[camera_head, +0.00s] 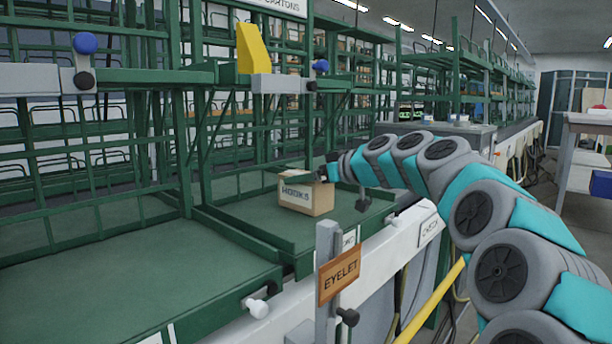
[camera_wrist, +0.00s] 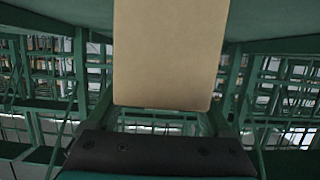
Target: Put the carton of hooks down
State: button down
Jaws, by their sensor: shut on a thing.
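In the wrist view the carton's plain tan face (camera_wrist: 168,55) fills the upper middle, close to the dark gripper body (camera_wrist: 158,153).
An empty green tray (camera_head: 130,285) lies to the left, divided by a low rail. An orange EYELET sign (camera_head: 339,275) stands on a post in front. A yellow block (camera_head: 253,50) sits on the upper rail. Green mesh racks enclose the back; the tray around the carton looks clear.

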grip_release()
jog(key=v, duration=1.2)
jog(key=shift+b, duration=0.45)
jog(key=shift+r, duration=0.1)
